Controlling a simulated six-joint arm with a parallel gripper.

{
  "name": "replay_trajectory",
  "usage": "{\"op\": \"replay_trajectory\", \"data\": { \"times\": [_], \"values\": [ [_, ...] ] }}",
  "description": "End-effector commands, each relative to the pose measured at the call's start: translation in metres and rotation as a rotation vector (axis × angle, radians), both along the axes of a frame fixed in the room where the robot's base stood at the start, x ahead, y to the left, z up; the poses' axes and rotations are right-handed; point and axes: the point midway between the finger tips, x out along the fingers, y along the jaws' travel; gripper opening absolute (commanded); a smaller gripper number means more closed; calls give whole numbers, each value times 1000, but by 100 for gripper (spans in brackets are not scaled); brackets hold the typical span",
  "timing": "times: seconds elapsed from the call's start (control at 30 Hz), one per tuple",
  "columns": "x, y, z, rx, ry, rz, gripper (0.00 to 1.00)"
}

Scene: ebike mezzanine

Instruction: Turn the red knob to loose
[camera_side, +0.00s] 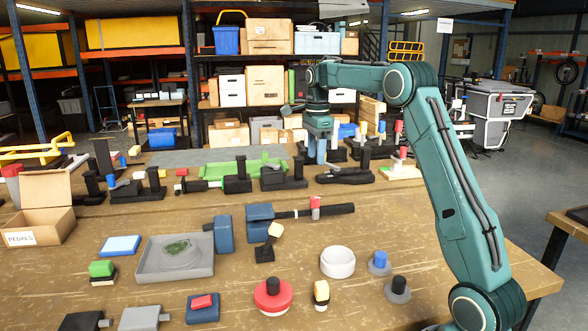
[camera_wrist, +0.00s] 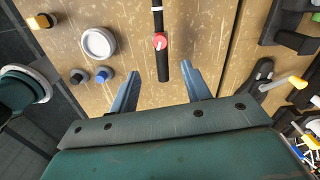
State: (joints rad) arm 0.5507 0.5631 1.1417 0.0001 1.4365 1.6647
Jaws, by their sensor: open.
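A small red knob (camera_side: 315,203) stands on a black bar (camera_side: 338,209) that runs right from a blue clamp-like block (camera_side: 260,222) in the side view. In the wrist view, the red knob (camera_wrist: 160,41) has a pale mark on its face, too small to read. It sits on the black bar (camera_wrist: 162,70), just beyond my fingertips. My gripper (camera_wrist: 161,71) is open and empty, a finger on either side of the bar's end in that view. In the side view, my gripper (camera_side: 321,158) hangs behind and above the knob, apart from it.
A white ring-shaped cup (camera_side: 338,262), a blue knob (camera_side: 379,260), a black knob (camera_side: 399,284) and a red disc (camera_side: 272,297) stand in front. A grey tray (camera_side: 175,258) lies left. Black fixtures (camera_side: 285,177) crowd the back. Bare table lies around the bar.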

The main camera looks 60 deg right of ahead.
Motion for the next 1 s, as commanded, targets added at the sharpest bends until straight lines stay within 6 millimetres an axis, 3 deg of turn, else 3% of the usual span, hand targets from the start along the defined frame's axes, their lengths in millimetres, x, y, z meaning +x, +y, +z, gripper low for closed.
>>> {"op": "replay_trajectory", "data": {
  "times": [0.47, 1.0],
  "values": [
    [0, 0, -15, 2, 2, -2, 48],
    [-1, 0, -91, 1, 3, 0, 48]
  ]
}}
